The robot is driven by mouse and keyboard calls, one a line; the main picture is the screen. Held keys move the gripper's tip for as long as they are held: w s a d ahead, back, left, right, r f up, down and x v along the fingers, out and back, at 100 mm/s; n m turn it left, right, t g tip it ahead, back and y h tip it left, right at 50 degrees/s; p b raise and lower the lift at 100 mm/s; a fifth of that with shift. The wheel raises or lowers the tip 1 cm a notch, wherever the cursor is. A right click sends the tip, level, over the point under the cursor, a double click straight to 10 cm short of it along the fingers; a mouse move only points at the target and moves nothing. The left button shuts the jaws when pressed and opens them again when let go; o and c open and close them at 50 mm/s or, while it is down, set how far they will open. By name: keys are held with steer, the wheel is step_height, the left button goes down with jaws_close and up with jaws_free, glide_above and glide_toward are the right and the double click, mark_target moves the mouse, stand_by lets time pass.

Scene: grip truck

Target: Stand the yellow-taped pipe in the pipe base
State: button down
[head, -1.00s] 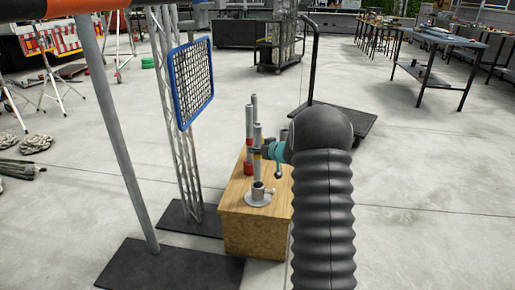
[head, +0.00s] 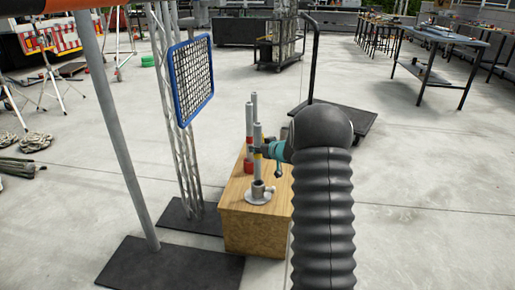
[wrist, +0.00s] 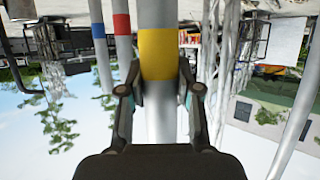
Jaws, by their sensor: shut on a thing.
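My gripper (head: 262,151) is shut on the yellow-taped pipe (head: 257,135), a grey upright tube. In the wrist view, which looks upside down, the fingers (wrist: 160,92) close on the pipe (wrist: 160,120) beside its yellow band (wrist: 158,55). The pipe base (head: 258,198), a round grey flange with a short socket, sits on the front of a wooden box. The held pipe stands in line above the socket in the head view. Its lower end shows close to the socket mouth; I cannot tell if it is inside.
The wooden box (head: 250,235) also carries a red-banded pipe (head: 249,128) and another pipe (head: 254,100) behind. The wrist view shows red (wrist: 121,24) and blue (wrist: 98,31) bands nearby. A blue-framed mesh panel (head: 190,80) stands left.

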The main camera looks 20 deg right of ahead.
mark_target(260, 167)
steer(key=shift+s+f+b, duration=0.1)
steer(key=shift+f+b, duration=0.75)
steer(key=shift+f, duration=1.05)
steer(key=shift+f+b, duration=1.25)
steer(key=shift+f, duration=1.35)
steer(key=c, duration=0.7)
jaws_free()
steer(key=v, duration=1.2)
steer(key=shift+r, duration=0.15)
